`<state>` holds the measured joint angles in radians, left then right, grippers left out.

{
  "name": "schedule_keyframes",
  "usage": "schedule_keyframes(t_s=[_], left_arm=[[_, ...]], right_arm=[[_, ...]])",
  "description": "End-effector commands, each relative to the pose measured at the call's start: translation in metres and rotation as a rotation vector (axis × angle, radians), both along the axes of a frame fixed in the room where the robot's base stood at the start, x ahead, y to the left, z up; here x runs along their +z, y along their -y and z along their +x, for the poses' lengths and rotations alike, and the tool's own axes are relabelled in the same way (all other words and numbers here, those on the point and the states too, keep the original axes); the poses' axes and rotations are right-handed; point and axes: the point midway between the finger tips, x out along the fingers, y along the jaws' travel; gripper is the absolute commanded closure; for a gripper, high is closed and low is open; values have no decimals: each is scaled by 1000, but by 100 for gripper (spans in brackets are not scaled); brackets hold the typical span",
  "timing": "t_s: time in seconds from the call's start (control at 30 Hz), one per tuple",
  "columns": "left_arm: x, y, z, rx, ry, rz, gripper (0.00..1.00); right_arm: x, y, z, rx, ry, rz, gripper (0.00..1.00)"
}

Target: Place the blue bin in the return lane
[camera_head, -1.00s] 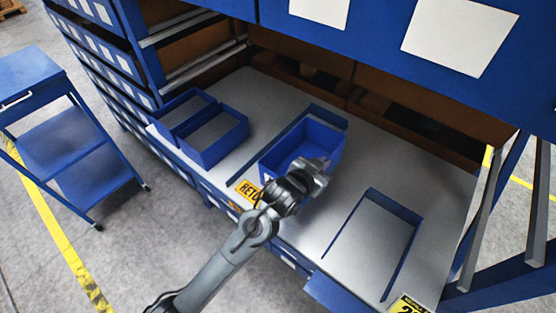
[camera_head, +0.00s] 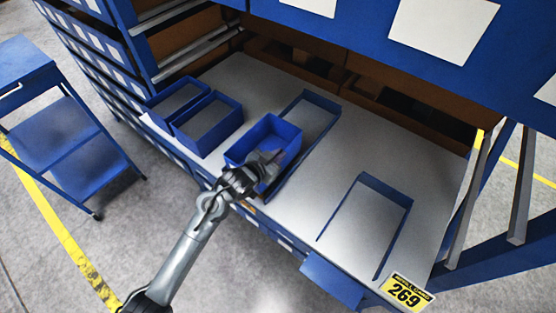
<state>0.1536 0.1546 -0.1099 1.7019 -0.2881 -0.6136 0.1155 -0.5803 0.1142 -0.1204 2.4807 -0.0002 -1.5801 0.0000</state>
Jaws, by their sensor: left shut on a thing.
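The blue bin (camera_head: 283,131) is an open, empty-looking box left of centre in the head view. My left gripper (camera_head: 262,166) is shut on the bin's near wall; the fingertips are partly hidden. The return lane (camera_head: 312,121) is a grey strip edged by low blue rails. The bin is beside and partly in front of the lane's left side. I cannot tell whether its base touches the bench. The lane's yellow label is mostly hidden behind my arm. My right gripper is not in view.
Two blue trays (camera_head: 208,122) stand left of the bin. A second railed lane (camera_head: 366,222) on the right is empty, with a yellow 269 label (camera_head: 407,292) near it. Shelving overhangs the back. A blue cart (camera_head: 66,135) stands on the floor at left.

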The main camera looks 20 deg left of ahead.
Motion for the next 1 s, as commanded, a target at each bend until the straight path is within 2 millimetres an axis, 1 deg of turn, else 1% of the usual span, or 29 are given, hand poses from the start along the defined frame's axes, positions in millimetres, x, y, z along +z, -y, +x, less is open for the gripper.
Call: schedule_keyframes(t_s=[0.03,0.1,0.2,0.47,0.5,0.63,1.0], left_arm=[[-8,1,-1,0,-4,-1,100],[-16,1,-1,0,-3,-1,100],[-25,1,0,0,0,-1,100],[-28,1,0,1,1,0,100],[-29,0,0,1,-1,-1,87],[-28,0,0,1,-1,-1,67],[-28,-1,-3,1,-1,1,66]], right_arm=[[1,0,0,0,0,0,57],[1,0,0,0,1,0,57],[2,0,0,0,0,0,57],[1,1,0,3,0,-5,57],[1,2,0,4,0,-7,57],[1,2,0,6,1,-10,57],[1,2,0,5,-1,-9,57]])
